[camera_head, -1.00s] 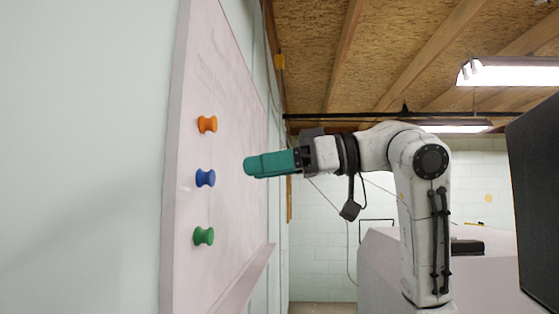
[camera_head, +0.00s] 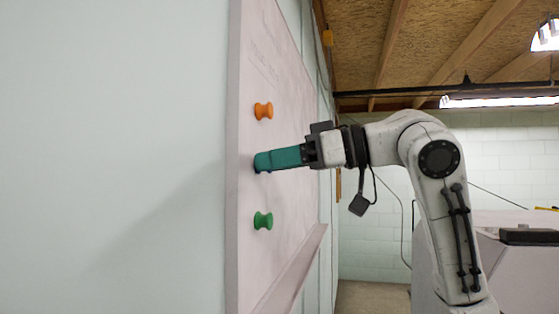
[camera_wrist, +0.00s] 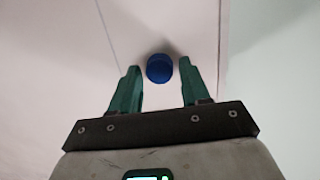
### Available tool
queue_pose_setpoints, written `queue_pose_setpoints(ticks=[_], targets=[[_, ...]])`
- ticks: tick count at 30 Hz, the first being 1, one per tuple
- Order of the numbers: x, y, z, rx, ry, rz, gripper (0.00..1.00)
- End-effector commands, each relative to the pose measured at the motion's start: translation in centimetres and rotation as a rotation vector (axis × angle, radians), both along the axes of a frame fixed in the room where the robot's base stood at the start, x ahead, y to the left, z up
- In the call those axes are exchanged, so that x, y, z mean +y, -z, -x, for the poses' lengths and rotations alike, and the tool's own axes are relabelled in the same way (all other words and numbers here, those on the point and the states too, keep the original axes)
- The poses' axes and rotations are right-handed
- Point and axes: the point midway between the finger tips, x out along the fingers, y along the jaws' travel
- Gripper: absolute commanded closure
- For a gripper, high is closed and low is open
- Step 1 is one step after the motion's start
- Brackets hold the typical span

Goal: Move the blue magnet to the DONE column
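The blue magnet (camera_wrist: 159,68) sits on the whiteboard (camera_wrist: 70,50), between and slightly beyond my fingertips in the wrist view. In the head view my teal gripper (camera_head: 262,161) covers nearly all of it; only a sliver of blue shows at the fingertips. My gripper (camera_wrist: 158,72) is open, with a finger on each side of the magnet and a gap to both in the wrist view. The DONE column cannot be made out; the writing (camera_head: 262,45) on the board is too faint to read.
An orange magnet (camera_head: 263,111) is on the board above my gripper, and a green magnet (camera_head: 263,221) is below it. A ledge (camera_head: 296,270) runs along the board's lower edge. A bare pale wall (camera_head: 110,150) lies left of the board.

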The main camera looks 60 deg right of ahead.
Motion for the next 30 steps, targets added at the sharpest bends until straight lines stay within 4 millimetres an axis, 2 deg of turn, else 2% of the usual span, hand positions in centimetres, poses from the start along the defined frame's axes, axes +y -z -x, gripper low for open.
queue_pose_setpoints(ticks=[2, 13, 30], targets=[[0.0, 0.0, 0.0, 0.0, 0.0, 0.0, 0.62], [0.0, 0.0, 0.0, 0.0, 0.0, 0.0, 0.97], [-1.6, -0.1, -0.5, 0.001, 0.002, -0.002, 0.98]])
